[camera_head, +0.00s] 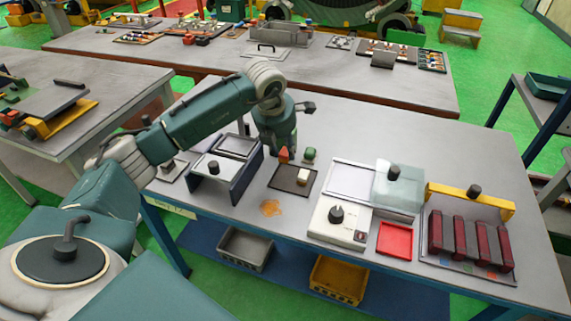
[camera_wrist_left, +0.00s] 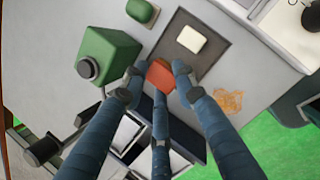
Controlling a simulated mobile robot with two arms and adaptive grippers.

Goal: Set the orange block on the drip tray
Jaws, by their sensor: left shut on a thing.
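The orange block (camera_head: 284,155) is held at the fingertips of my left gripper (camera_head: 283,146); in the left wrist view it sits between the blue fingers (camera_wrist_left: 158,80). The gripper points down. A flat dark tray (camera_head: 281,184) with a raised border lies just in front of the block; it is likely the drip tray, and also shows in the wrist view (camera_wrist_left: 228,50). A white block (camera_head: 303,176) lies on its right part. In the wrist view the orange block (camera_wrist_left: 161,73) is by the tray's edge; I cannot tell its height above it. My right gripper is not in view.
A small green block (camera_head: 310,154) stands behind the tray. A dark-sided stand (camera_head: 244,178) is close on the left, a light-topped panel (camera_head: 351,181) on the right. A red square tray (camera_head: 394,240) lies farther right. An orange stain (camera_head: 270,208) marks bare tabletop in front.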

